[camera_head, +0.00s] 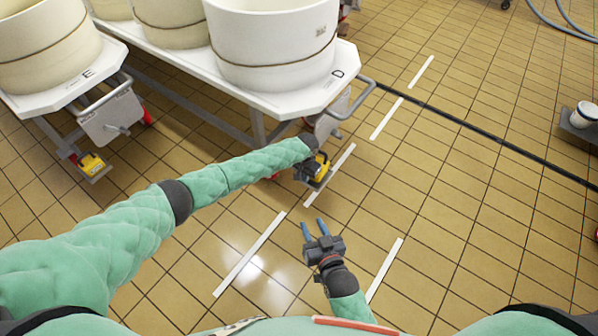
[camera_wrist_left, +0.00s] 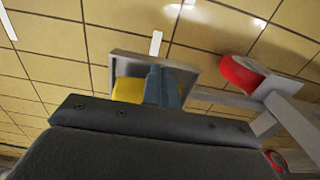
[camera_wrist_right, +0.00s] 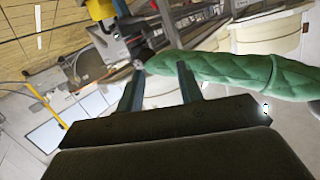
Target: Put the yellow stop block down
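The yellow stop block (camera_head: 322,172) is at the grey tray (camera_head: 300,178) low on the frame under vat D. In the left wrist view the block (camera_wrist_left: 127,89) shows inside the raised rim of the tray (camera_wrist_left: 125,56), beside my fingers. My left gripper (camera_head: 318,160) is over the tray, with its fingers (camera_wrist_left: 162,86) close together at the block. The fingers hide part of the block, and its underside is hidden, so I cannot tell whether it rests on the tray. My right gripper (camera_head: 313,229) is open and empty above the floor.
The white table (camera_head: 300,100) carrying vat D (camera_head: 275,45) stands behind the tray, with a grey handle rail (camera_head: 358,108) at its corner. A red wheel (camera_wrist_left: 240,74) is beside the tray. Another yellow block (camera_head: 92,162) sits under vat E.

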